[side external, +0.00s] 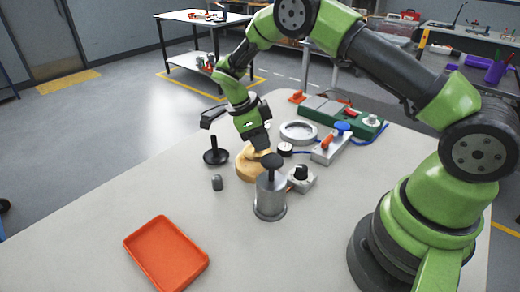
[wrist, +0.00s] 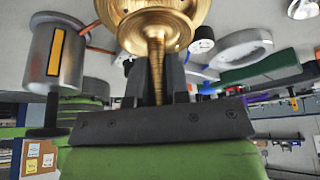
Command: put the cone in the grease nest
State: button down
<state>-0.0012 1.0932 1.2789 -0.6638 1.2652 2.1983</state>
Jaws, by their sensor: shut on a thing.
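My gripper (side external: 261,146) points down and is shut on a narrow, ribbed, gold-coloured stem, taken to be the cone (wrist: 157,70). The stem widens away from my jaws and meets a round gold piece with stepped rings (wrist: 130,15). I cannot tell whether stem and round piece are one body. In the side view the round tan-gold piece (side external: 248,170) is low at the table, right below my fingertips, partly hidden by the gripper and a black knob. Whether it rests on the table is unclear. I cannot tell which thing is the grease nest.
A grey cylinder with a black knob (side external: 270,198) stands close in front, also at left in the wrist view (wrist: 68,50). A black disc with a post (side external: 216,157), a small grey cylinder (side external: 217,183) and a pale ring (side external: 298,122) are near. An orange tray (side external: 166,255) lies front left.

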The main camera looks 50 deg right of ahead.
jog(key=shift+f, duration=1.5)
jog(key=shift+f, duration=0.15)
jog(key=c, duration=1.1)
grip_release()
jog(key=v, duration=1.2)
jog(key=shift+r, duration=0.25)
